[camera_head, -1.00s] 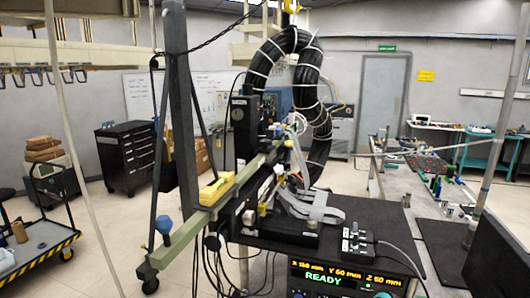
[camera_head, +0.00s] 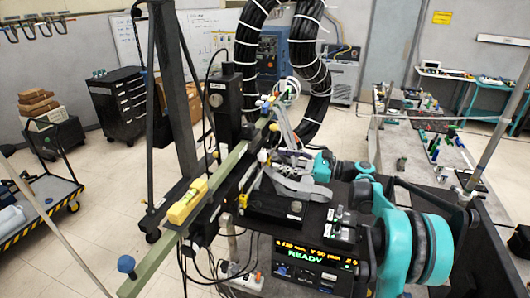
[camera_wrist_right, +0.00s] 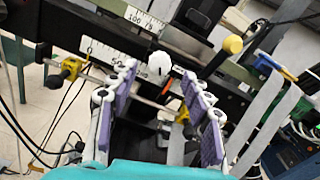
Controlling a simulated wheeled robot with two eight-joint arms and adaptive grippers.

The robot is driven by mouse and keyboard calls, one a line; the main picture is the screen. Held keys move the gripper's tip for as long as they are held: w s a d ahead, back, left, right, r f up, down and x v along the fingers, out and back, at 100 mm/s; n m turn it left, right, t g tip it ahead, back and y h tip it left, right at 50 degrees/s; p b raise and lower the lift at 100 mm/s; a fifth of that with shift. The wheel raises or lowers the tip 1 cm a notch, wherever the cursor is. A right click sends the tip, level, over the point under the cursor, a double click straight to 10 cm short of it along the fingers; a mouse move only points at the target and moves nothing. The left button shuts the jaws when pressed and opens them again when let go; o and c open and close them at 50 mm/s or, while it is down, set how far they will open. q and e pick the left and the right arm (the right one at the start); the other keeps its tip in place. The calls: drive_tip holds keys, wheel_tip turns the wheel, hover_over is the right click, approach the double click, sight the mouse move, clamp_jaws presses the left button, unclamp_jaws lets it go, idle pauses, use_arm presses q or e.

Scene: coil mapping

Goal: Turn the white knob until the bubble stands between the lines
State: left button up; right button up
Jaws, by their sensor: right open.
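The white knob (camera_wrist_right: 158,65) shows in the right wrist view, just beyond and between the fingertips of my right gripper (camera_wrist_right: 160,80). The purple-padded fingers stand apart on either side of its line, and I see no grip on it. In the head view my teal right arm (camera_head: 395,235) reaches in from the right over the black bench, its hand (camera_head: 322,166) pointing left at the rig. The yellow spirit level (camera_head: 187,202) lies on the long green beam (camera_head: 145,270). Its bubble and lines are too small to read. My left gripper is out of view.
A blue knob (camera_head: 126,264) stands at the beam's near end. Thick black hoses (camera_head: 247,45) loop above the rig. A display reading READY (camera_head: 316,254) sits at the bench front. A yellow knob (camera_wrist_right: 233,44) and loose cables lie near the fingers. Floor at left is partly clear.

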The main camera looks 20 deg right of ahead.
sight(266, 156)
drive_tip(key=shift+x, duration=2.8)
drive_tip(key=shift+w, duration=0.1)
clamp_jaws()
